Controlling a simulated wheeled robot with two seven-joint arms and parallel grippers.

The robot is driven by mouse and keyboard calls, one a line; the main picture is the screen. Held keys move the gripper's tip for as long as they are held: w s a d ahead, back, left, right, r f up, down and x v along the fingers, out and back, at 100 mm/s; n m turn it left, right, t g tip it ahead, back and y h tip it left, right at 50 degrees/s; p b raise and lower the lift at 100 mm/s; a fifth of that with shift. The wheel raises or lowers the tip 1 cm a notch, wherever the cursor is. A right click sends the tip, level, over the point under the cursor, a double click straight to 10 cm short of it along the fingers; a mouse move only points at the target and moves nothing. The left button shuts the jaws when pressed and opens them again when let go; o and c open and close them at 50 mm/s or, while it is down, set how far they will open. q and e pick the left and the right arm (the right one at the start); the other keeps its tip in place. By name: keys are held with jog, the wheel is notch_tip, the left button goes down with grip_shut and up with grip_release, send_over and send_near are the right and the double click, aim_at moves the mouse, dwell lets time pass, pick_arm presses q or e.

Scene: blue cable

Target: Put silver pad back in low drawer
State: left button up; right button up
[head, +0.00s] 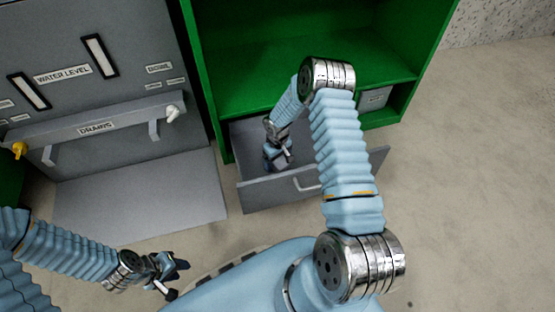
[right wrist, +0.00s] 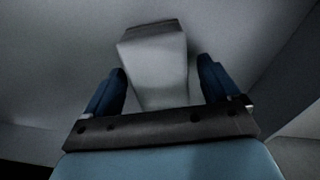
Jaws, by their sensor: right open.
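A low grey drawer (head: 262,195) stands pulled out below the green cabinet. My right gripper (head: 284,160) reaches down inside this drawer. In the right wrist view, a pale grey block, which looks like the silver pad (right wrist: 158,68), lies between the two dark blue fingers of the right gripper (right wrist: 162,82). The fingers are spread, with a visible gap on each side of the pad. In the head view the pad cannot be made out, as my right arm and hand cover that spot. My left gripper (head: 176,276) is open and empty, low at the left, away from the drawer.
A grey machine panel (head: 65,40) with a drains ledge (head: 95,130) stands at the left. The floor (head: 460,180) is clear at the right.

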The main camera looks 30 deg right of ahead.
jog(key=shift+r, duration=0.35)
notch_tip(320, 180, up, 12)
jog(key=p, duration=0.2)
jog(key=shift+f, duration=0.2)
